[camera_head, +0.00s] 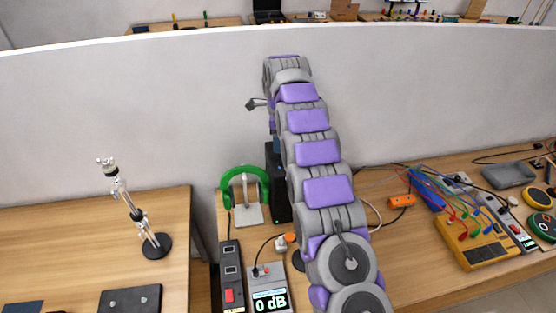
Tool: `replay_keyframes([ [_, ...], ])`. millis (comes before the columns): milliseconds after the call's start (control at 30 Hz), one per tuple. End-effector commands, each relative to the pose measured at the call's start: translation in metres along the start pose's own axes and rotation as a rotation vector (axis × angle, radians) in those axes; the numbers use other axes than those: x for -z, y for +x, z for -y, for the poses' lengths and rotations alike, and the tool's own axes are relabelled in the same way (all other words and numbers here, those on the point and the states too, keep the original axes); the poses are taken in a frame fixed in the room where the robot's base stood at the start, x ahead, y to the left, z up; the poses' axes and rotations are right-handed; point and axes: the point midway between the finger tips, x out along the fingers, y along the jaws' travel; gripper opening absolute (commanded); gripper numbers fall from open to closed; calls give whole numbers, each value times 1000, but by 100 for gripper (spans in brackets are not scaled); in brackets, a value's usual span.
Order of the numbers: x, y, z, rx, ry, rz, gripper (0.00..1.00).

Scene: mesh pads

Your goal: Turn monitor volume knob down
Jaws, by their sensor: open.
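A small grey device (256,276) with a lit display reading "0 dB" stands at the bottom of the view, left of my arm. A small dark bracket sticks out left there. My gripper is hidden behind the arm links, so its contact with anything cannot be seen.
Green headphones (244,180) on a stand and a black box (278,190) stand behind the device. A power strip (231,278) lies left of it. A jointed stand (155,245) is on the left table. A yellow board (474,246) with coloured wires lies right. A white partition (160,110) stands behind.

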Motion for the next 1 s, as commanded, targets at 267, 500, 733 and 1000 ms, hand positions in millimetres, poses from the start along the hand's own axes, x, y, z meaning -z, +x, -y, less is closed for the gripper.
replay_keyframes([
  [267,8,42,0,-5,3,4,59],
  [500,-7,76,-1,-3,0,-8,59],
  [733,-3,84,0,-1,2,-4,59],
  [1000,9,84,0,-3,4,5,54],
])
